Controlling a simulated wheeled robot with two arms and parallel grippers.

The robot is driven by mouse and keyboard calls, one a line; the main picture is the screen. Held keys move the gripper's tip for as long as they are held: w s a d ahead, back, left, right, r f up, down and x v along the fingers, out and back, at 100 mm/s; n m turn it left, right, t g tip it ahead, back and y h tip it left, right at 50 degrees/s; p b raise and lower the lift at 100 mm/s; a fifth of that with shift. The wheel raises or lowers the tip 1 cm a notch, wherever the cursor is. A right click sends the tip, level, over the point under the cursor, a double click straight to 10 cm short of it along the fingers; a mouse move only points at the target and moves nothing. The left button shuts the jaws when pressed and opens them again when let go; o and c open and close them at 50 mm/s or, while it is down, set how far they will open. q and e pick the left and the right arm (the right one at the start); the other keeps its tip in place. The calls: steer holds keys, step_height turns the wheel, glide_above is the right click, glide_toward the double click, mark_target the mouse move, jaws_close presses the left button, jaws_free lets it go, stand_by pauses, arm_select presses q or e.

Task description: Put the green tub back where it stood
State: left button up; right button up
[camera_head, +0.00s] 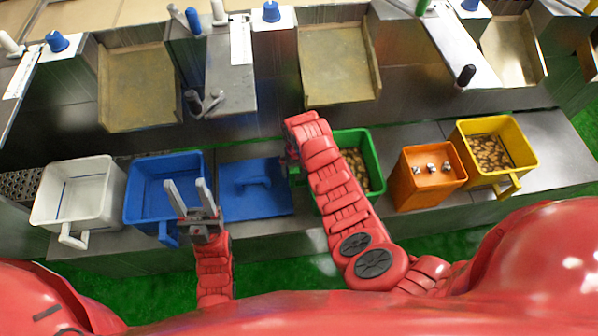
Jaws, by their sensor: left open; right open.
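The green tub (375,163) stands on the grey ledge right of the blue lid and holds brown lumps. My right arm crosses in front of it and hides its left part and front. My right gripper (289,158) is at the tub's left side, near the blue lid. It is open, but mostly hidden behind my wrist, and I cannot tell whether it touches the tub. My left gripper (189,192) is open and empty, its two fingers pointing away from me over the front of the blue tub (143,188).
A white tub (60,208) stands at the left. A blue lid with a handle (256,203) lies between the blue and green tubs. An orange bin (425,190) and a yellow tub of brown lumps (515,183) stand at the right. Machines with chutes (340,70) line the back.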

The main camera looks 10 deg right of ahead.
step_height(320, 180, up, 11)
steer(key=shift+f, duration=0.2)
steer(key=shift+s, duration=0.1)
stand_by(0.5)
